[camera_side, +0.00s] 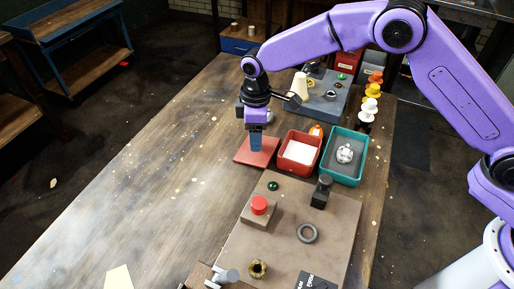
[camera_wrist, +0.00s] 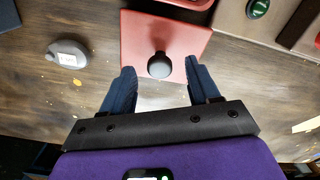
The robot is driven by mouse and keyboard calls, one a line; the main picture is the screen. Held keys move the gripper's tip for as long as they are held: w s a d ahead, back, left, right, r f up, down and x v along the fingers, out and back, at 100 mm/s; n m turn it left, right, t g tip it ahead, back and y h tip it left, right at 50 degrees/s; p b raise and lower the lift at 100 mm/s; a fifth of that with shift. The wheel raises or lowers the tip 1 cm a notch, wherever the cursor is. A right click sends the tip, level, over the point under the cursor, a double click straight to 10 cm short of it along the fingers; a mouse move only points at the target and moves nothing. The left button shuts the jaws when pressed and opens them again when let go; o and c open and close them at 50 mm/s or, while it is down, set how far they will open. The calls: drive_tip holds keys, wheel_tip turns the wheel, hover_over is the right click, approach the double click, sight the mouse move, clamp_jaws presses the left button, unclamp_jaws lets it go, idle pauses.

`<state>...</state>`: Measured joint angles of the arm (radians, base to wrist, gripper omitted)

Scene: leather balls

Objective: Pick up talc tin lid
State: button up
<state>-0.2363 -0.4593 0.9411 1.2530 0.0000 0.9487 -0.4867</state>
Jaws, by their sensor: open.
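A flat red square with a dark round knob in its middle, which looks like the talc tin lid (camera_wrist: 185,35), lies on the wooden table; it also shows in the side view (camera_side: 247,159), its knob hidden there by my gripper. My gripper (camera_wrist: 160,70) is open over the lid's near edge, with the knob showing between the two blue fingertips. In the side view my gripper (camera_side: 256,149) points down at the lid. No contact is clear. The red tin (camera_side: 280,160) with white contents stands open just right of the lid.
A teal tray (camera_side: 334,176) holds a pale object beside the red tin. A brown board (camera_side: 280,215) with a red button, a ring and other parts lies in front. A grey rounded object (camera_wrist: 67,54) sits left of my fingers. The table left of the lid is mostly clear.

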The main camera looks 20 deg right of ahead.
drive_tip(key=shift+f, duration=0.85)
drive_tip(key=c, duration=1.1)
